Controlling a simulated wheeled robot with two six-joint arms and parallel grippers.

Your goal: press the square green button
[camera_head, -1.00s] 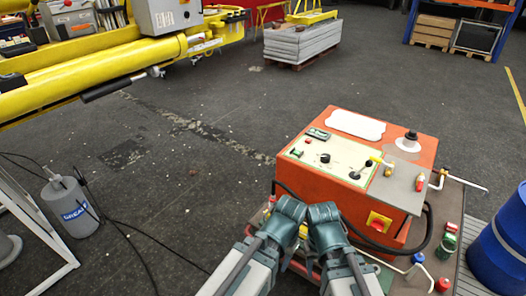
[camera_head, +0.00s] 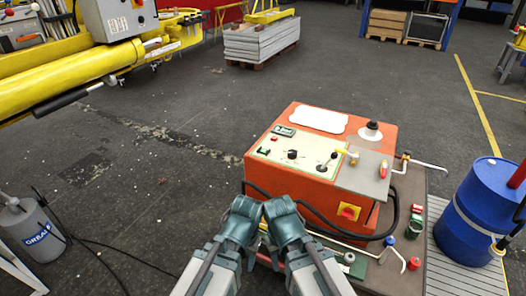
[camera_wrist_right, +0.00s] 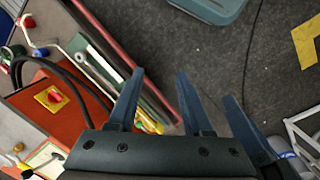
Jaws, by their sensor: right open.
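An orange control box (camera_head: 300,190) stands right of the middle in the head view, with a pale control panel (camera_head: 305,160) on its sloped top. The panel holds a small red and green control (camera_head: 263,151), a dark green part (camera_head: 284,131), a black knob (camera_head: 292,155) and a lever. I cannot make out for certain which is the square green button. My left gripper (camera_head: 243,207) and right gripper (camera_head: 281,209) are side by side in front of the box, below the panel. The left jaws are not clear. The right gripper (camera_wrist_right: 183,85) is open and empty in the wrist view.
A yellow and red switch (camera_head: 348,212) sits on the box's front, also in the wrist view (camera_wrist_right: 51,97). A black cable loops around the box. A blue barrel (camera_head: 480,215) stands right, a yellow boom (camera_head: 70,75) left. The floor left of the box is clear.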

